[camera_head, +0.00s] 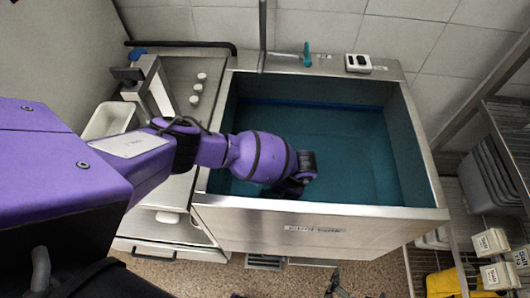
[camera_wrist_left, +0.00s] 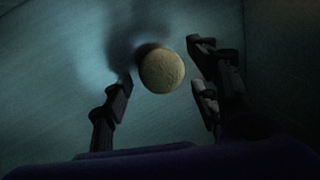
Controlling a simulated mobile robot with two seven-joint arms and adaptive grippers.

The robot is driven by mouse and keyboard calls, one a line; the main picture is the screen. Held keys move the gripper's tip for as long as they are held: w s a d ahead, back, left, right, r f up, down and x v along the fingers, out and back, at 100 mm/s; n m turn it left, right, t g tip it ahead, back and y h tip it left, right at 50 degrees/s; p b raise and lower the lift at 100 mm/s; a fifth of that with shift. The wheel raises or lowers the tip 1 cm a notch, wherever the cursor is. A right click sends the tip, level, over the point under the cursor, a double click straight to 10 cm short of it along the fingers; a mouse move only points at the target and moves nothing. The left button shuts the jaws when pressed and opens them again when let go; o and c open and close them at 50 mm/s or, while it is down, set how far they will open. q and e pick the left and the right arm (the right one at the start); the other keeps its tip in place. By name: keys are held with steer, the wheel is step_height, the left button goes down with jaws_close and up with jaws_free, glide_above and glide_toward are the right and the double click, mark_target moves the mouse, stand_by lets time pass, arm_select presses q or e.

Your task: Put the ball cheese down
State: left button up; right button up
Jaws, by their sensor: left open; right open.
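The ball cheese (camera_wrist_left: 162,71) is a round, yellowish ball in the left wrist view. It lies between the open fingers of my left gripper (camera_wrist_left: 160,88), near their tips, with a gap on each side. A dark shadow falls beside it on the teal surface. In the head view my left gripper (camera_head: 300,172) reaches down inside the teal sink basin (camera_head: 345,135), and the cheese is hidden there. My right gripper (camera_head: 333,285) shows only as a small dark shape at the bottom edge, apart from the sink and with nothing visible in it.
The sink's steel front rim (camera_head: 320,210) and high walls surround my left gripper. A teal tap (camera_head: 307,55) stands at the back rim. A counter with a white tray (camera_head: 108,120) is on the left. A shelf with boxes (camera_head: 490,242) is on the right. Most of the basin floor is clear.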

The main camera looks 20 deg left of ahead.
arm_select(q)
steer(key=v, duration=1.1)
steer(key=shift+p, duration=0.3)
steer(key=shift+r, duration=0.1)
